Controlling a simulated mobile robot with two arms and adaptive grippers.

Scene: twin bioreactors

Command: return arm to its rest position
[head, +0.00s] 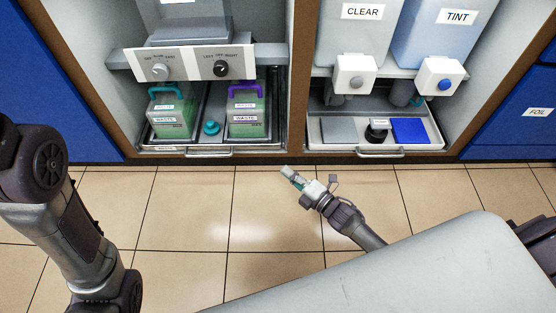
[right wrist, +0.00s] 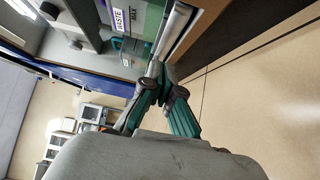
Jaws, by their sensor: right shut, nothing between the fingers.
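My right arm reaches in over the floor in the head view, in front of the two cabinet bays. Its gripper (head: 291,176) is shut and empty, pointing up and left toward the cabinet's lower edge. It stands apart from the trays and bottles in that view. In the right wrist view the same gripper (right wrist: 157,72) shows its green and grey finger links, with a waste bottle (right wrist: 122,22) beyond it. My left arm (head: 60,210) shows at the left edge of the head view; its gripper is not in view.
The left bay holds a tray (head: 215,152) with two waste bottles (head: 170,115) (head: 246,117) and a teal cap (head: 211,128). The right bay holds a tray (head: 432,142) with a blue pad (head: 410,131), under the clear (head: 362,35) and tint (head: 440,38) tanks. Tiled floor (head: 190,210) is clear.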

